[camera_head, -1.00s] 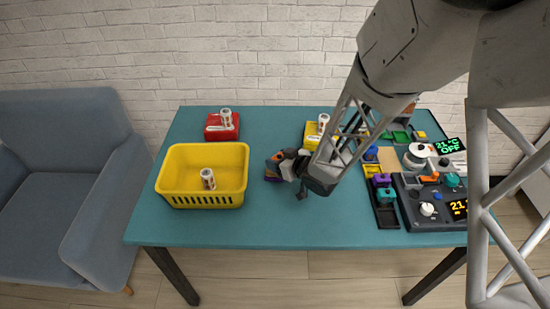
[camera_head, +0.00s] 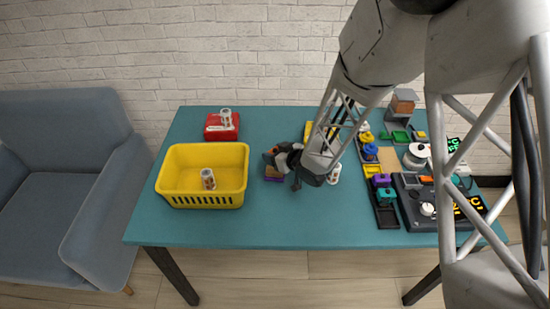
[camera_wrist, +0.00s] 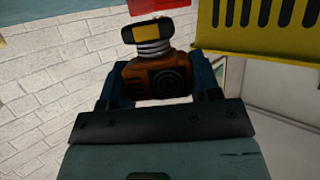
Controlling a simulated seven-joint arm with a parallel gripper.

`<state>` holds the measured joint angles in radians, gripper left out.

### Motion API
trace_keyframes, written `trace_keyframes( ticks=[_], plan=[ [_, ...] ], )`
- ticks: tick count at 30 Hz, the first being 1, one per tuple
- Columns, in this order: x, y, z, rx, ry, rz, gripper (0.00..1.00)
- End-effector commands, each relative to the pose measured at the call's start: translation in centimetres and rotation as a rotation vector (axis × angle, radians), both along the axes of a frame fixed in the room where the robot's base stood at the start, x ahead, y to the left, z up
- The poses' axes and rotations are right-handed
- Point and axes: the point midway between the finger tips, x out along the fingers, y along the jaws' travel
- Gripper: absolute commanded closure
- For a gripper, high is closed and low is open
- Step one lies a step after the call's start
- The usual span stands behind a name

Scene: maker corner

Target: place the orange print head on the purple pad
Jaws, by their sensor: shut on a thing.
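The orange print head (camera_wrist: 150,77) shows in the wrist view as a brown-orange block with a round dark grille, a ribbed silver neck and a yellow-topped end. My gripper (camera_wrist: 162,85) is shut on it, with one finger on each side. In the head view my gripper (camera_head: 273,158) is low over the middle of the table, just right of the yellow basket, and mostly hides the print head. A small purple patch, apparently the purple pad (camera_head: 274,172), shows just below the gripper. I cannot tell whether the print head touches it.
The yellow basket (camera_head: 200,198) holding a white cylinder stands close on the left. A red box (camera_head: 213,133) is behind it. A white cylinder (camera_head: 334,174) is right of the gripper. Trays of coloured parts (camera_head: 386,216) and a dark console fill the right side. The front of the table is clear.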

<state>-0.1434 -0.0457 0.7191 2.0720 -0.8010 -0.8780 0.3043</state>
Motion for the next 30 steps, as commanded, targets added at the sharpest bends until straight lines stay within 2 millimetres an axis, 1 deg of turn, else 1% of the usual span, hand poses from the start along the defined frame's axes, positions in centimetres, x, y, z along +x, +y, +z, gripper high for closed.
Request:
trace_keyframes(
  ticks=[1, 3, 6, 20, 21, 26, 30],
  plan=[
    [0.0, 0.0, -0.7, 0.001, 0.002, 0.000, 0.70],
    [0.0, 0.0, -1.4, 0.000, 0.003, 0.000, 0.70],
    [0.0, 0.0, -2.0, 0.000, 0.001, 0.001, 0.70],
    [0.0, 0.0, -2.4, 0.000, 0.000, 0.000, 0.70],
    [0.0, 0.0, -2.4, 0.000, 0.000, 0.000, 0.41],
    [0.0, 0.0, -2.4, 0.000, 0.000, 0.000, 0.17],
    [0.0, 0.0, -2.4, 0.000, 0.000, 0.000, 0.17]
  ],
)
